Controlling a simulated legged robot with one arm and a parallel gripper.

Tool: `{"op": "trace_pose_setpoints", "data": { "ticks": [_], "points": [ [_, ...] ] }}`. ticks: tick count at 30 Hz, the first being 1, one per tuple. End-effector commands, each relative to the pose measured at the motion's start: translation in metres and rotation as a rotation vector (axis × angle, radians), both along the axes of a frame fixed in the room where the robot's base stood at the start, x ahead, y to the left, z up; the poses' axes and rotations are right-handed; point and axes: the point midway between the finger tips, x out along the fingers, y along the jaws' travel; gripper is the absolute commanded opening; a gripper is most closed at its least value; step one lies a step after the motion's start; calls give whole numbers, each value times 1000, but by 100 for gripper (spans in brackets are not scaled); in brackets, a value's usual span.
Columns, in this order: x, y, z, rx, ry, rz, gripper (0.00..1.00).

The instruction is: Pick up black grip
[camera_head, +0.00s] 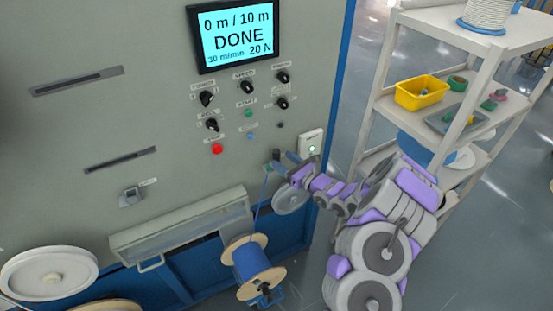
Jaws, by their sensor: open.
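I cannot pick out a black grip with certainty. Several black knobs (247,88) sit on the grey machine panel (130,130), and a small dark part (265,289) shows low at the front of the blue cable spool (252,264). My gripper (277,161) is at the end of my purple and grey arm, in front of the panel's lower right. It is open, and I see nothing held in it. A thin blue cable (257,205) runs from close beside my gripper down to the spool. The fingertips are small, and whether they touch the cable is unclear.
A screen (237,36) reads DONE. A white switch box (311,143) is just right of my gripper. A clear-covered trough (178,222) is left of the spool. A shelf (424,108) at right holds a yellow bin (421,93) and a grey tray (457,122). Floor shows between.

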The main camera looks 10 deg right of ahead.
Motion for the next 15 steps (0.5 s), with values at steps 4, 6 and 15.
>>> {"op": "trace_pose_setpoints", "data": {
  "ticks": [4, 6, 15],
  "points": [
    [13, 10, -1, -1, -1, 3, 60],
    [16, 11, 0, 0, -1, 1, 60],
    [17, 11, 0, 1, -1, 0, 53]
  ]
}}
